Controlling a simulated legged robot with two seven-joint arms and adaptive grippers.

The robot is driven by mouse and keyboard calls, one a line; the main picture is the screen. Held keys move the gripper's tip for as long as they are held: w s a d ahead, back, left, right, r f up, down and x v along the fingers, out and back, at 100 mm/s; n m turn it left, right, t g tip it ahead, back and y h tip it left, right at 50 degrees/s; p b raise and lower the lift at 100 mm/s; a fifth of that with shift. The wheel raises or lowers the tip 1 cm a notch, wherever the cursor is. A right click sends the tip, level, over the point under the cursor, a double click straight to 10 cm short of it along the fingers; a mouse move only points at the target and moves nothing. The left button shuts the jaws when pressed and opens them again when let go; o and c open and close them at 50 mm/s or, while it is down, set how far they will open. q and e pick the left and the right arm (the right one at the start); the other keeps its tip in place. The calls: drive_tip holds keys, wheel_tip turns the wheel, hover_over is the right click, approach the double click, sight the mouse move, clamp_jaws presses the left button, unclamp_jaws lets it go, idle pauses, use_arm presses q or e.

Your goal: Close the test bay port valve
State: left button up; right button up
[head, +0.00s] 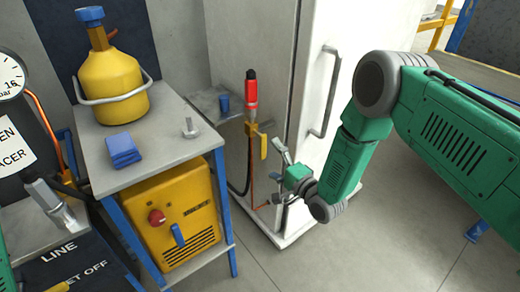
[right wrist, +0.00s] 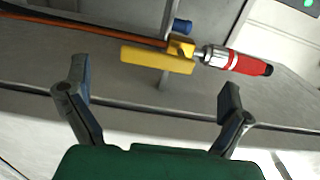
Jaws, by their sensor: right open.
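The port valve has a yellow lever handle (head: 263,146) below an upright red and silver fitting (head: 250,95), beside the white cabinet. In the right wrist view the yellow handle (right wrist: 157,60) lies lengthwise across the upper middle, with the red fitting (right wrist: 245,63) to its right. My right gripper (head: 273,178) is open and empty, just below and right of the handle in the head view. Its two dark fingers (right wrist: 155,100) are spread wide in the right wrist view, with the handle beyond them, apparently not touching. My left gripper is out of view.
The white cabinet (head: 313,90) with a vertical grey handle stands close behind my right gripper. Open floor (head: 350,250) lies lower right.

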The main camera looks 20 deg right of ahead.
sight(265, 148)
drive_tip(key=x, duration=0.4)
drive_tip(key=b+x, duration=0.1)
drive_tip(key=x, duration=0.1)
drive_tip(key=shift+w+d+f, duration=0.1)
drive_tip(key=shift+w+d, duration=0.2)
drive_tip(key=shift+w, duration=0.05)
drive_tip(key=shift+a, duration=0.4)
drive_tip(key=shift+d, duration=0.35)
drive_tip(key=c, duration=0.6)
drive_tip(key=shift+d, duration=0.35)
drive_tip(key=c, duration=1)
